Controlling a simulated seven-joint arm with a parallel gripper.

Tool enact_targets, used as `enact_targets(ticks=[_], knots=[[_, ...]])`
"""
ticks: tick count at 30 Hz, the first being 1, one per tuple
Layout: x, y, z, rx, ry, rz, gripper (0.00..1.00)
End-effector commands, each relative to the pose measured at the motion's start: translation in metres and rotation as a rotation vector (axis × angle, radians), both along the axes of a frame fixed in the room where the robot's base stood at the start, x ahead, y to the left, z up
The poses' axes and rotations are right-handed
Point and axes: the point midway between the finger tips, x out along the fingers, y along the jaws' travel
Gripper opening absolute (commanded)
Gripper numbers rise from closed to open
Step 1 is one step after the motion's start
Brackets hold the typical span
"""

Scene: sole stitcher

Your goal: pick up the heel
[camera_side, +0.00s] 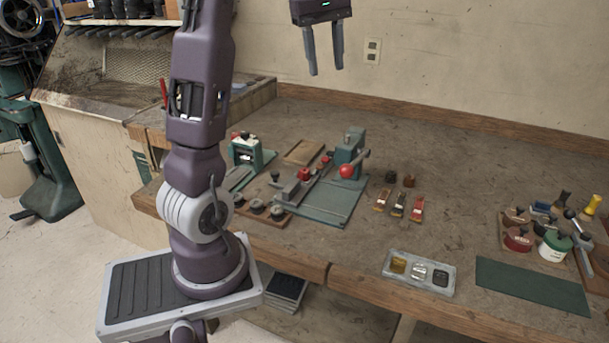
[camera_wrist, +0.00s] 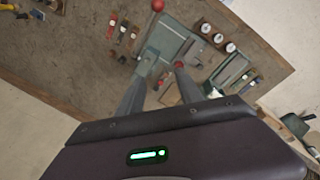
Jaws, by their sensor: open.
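I cannot tell for sure which item is the heel. Two small blocks, one black (camera_side: 391,176) and one brown (camera_side: 409,181), stand on the bench to the right of the green press and look like heels. My gripper (camera_side: 326,72) hangs high above the back of the bench in the side view, its two fingers apart with nothing between them. In the wrist view, the fingers (camera_wrist: 166,62) reach out over the bench, well above it.
A green press (camera_side: 349,153) with a red knob stands mid-bench. Small tools (camera_side: 399,203) lie in front of the blocks. A grey tray (camera_side: 418,273), a green mat (camera_side: 530,287) and several pots (camera_side: 555,246) are to the right. The bench's back right is clear.

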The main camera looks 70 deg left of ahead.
Motion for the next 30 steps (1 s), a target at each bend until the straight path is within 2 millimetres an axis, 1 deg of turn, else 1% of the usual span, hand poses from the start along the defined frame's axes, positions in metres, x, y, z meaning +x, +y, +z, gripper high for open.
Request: enact_targets(ticks=[1,3,9,10,11,14,15,17,18,20,22,23,24,27,30], knots=[[0.0,0.02,-0.007,-0.009,0.021,0.071,0.43],[-0.003,0.045,-0.015,-0.02,0.047,0.165,0.43],[-0.016,0.104,-0.042,-0.043,0.118,0.391,0.43],[-0.018,0.108,-0.047,-0.047,0.126,0.413,0.43],[-0.017,0.105,-0.052,-0.049,0.123,0.406,0.43],[-0.017,0.103,-0.073,-0.049,0.121,0.4,0.43],[-0.017,0.103,-0.085,-0.049,0.121,0.4,0.43],[-0.017,0.102,-0.102,-0.049,0.122,0.399,0.43],[-0.017,0.102,-0.117,-0.051,0.122,0.398,0.43],[-0.018,0.102,-0.141,-0.052,0.125,0.399,0.43],[-0.018,0.101,-0.173,-0.052,0.125,0.398,0.43],[-0.018,0.101,-0.186,-0.052,0.126,0.398,0.43],[-0.018,0.101,-0.204,-0.053,0.126,0.397,0.43],[-0.018,0.101,-0.241,-0.051,0.124,0.397,0.43],[-0.017,0.102,-0.264,-0.048,0.121,0.397,0.43]])
